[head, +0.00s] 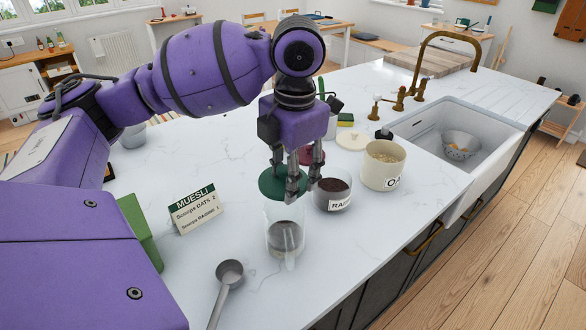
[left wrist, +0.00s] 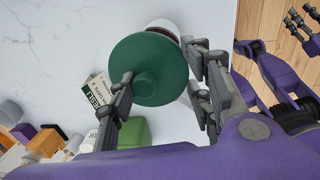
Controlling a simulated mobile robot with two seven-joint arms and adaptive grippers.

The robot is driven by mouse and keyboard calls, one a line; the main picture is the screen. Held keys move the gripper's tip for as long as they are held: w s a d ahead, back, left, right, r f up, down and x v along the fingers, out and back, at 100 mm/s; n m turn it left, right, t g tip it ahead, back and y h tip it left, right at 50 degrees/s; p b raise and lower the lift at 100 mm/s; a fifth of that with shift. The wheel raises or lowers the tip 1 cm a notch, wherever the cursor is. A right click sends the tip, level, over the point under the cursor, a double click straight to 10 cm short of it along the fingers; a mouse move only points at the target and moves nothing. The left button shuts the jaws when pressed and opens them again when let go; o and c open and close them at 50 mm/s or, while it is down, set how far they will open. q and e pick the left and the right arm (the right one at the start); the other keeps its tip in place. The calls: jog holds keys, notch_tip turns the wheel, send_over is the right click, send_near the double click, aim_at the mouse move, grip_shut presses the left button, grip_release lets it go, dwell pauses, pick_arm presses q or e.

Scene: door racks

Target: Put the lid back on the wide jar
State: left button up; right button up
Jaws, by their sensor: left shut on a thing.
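My left gripper (head: 297,190) is shut on a dark green round lid (head: 273,182). The lid also fills the middle of the left wrist view (left wrist: 148,68). It appears held just above a clear glass jar (head: 285,238) with dark contents at the bottom. The jar's mouth is partly hidden by the fingers, so exact alignment cannot be told. A rim of the jar shows past the lid in the left wrist view (left wrist: 163,25). My right gripper (left wrist: 302,28) shows at that view's top right, its fingers apart and empty, over the floor.
Right of the glass jar stand a raisin jar (head: 332,194) and a cream oats jar (head: 383,165). A cream lid (head: 352,140) lies behind them. A muesli card (head: 196,208) stands left; a metal scoop (head: 229,275) lies in front. A sink (head: 462,135) is at right.

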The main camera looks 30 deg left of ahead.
pick_arm(q)
jog(key=shift+s+f+b, duration=0.1)
jog(key=shift+f+b, duration=0.4)
jog(key=shift+f, duration=0.45)
notch_tip(320, 180, down, 4)
jog(key=shift+f+b, duration=0.2)
jog(key=shift+b, duration=0.6)
pick_arm(e)
jog(key=shift+s+d+f, duration=0.15)
jog(key=shift+s+f, duration=0.05)
jog(key=shift+f, duration=0.3)
jog(key=shift+s+d+f, duration=0.1)
jog(key=shift+s+f, duration=0.05)
jog(key=shift+f, duration=0.35)
jog(key=shift+s+d+f, duration=0.35)
jog(key=shift+s, duration=0.25)
jog(key=shift+r, duration=0.1)
